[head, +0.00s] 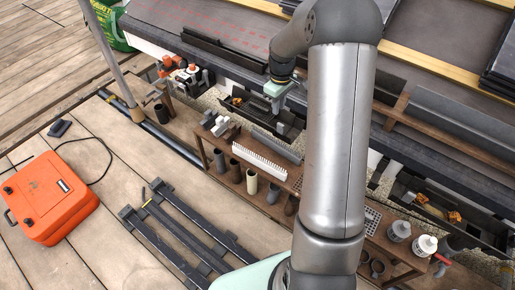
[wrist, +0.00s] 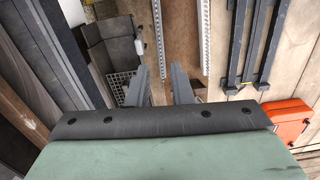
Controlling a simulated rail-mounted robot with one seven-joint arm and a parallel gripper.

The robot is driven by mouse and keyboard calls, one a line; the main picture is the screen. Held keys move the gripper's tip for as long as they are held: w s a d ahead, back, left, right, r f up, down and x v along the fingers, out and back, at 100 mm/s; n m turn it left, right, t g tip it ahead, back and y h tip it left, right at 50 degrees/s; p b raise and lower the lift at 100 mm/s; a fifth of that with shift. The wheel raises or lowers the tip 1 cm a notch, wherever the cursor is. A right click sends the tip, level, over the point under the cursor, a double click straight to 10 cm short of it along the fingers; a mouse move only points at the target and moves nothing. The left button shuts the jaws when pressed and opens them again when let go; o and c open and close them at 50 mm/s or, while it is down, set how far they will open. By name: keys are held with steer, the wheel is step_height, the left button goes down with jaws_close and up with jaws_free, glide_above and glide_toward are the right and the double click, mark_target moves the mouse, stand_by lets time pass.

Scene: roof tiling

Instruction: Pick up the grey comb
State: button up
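The grey comb (head: 276,146) is a long toothed strip on the brown bench, beside a white comb (head: 259,159). In the wrist view the grey comb (wrist: 158,38) runs up from near the gap between my fingers, left of the white comb (wrist: 204,40). My gripper (wrist: 160,82) is open, with nothing visible between its two dark fingers. In the head view my gripper (head: 278,104) is above the back of the bench, beyond the grey comb and apart from it.
Several cylindrical pots (head: 236,170) stand in the bench's lower front. A dark tray (head: 262,117) with tools lies behind the combs. A black rail frame (head: 185,230) and an orange case (head: 48,197) are on the deck. Open deck lies around them.

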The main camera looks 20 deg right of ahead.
steer(key=b, duration=0.4)
glide_above(276, 144)
steer(key=f, duration=1.3)
steer(key=shift+w, duration=0.4)
step_height(276, 144, down, 5)
steer(key=b, duration=0.3)
steer(key=shift+s+f, duration=0.1)
steer(key=shift+f, duration=0.05)
steer(key=shift+c, duration=0.3)
jaws_close()
